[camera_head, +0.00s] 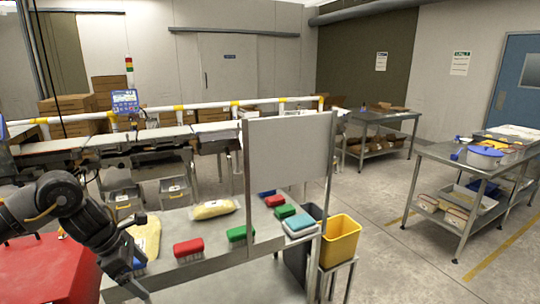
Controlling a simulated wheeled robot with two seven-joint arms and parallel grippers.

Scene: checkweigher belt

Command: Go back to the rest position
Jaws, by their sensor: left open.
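My left arm comes in from the left, and its gripper (138,256) is open at the left end of the steel table (208,264). One finger points up toward a pale yellow bag (150,236), the other down past the table's front left edge. A blue item (138,263) shows just behind the fingers; I cannot tell whether they touch it. No item shows held in the jaws. My right gripper is out of view.
Red (188,247) and green (238,233) brushes and another yellow bag (213,209) lie on the table. An upright grey panel (289,150) stands at its right. A yellow bin (340,240) is beside it. A red surface (48,272) lies below my arm. The conveyor (160,133) runs behind.

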